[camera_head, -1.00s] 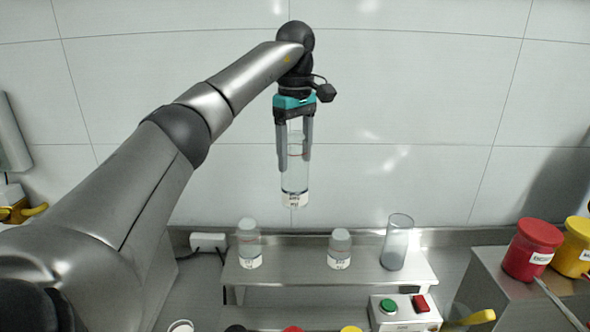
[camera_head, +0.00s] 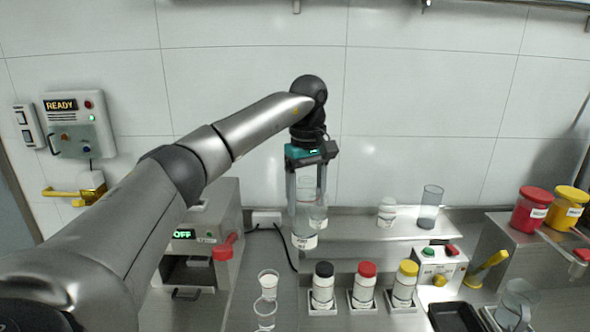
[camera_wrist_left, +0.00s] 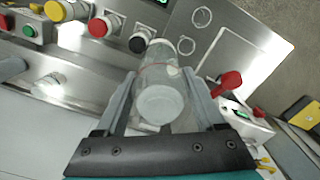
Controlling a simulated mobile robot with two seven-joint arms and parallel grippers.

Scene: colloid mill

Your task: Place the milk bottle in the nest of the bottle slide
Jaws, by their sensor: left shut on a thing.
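My left gripper (camera_head: 306,200) is shut on a clear bottle with a white label (camera_head: 304,242), the milk bottle by its look, and holds it upright in the air in front of the raised steel shelf. The bottle also shows between the fingers in the left wrist view (camera_wrist_left: 160,98). A steel machine with a green OFF display (camera_head: 185,235) and a red lever (camera_head: 224,250) stands left of the gripper. It has an open bay low in front. I cannot tell which part is the nest of the bottle slide. My right gripper is not in view.
The steel shelf (camera_head: 360,228) carries another bottle (camera_head: 387,213) and a glass cylinder (camera_head: 429,208). Black-, red- and yellow-capped bottles (camera_head: 365,287) stand in front of it, with glass beakers (camera_head: 268,285) to their left. A switch box (camera_head: 438,262) is to the right.

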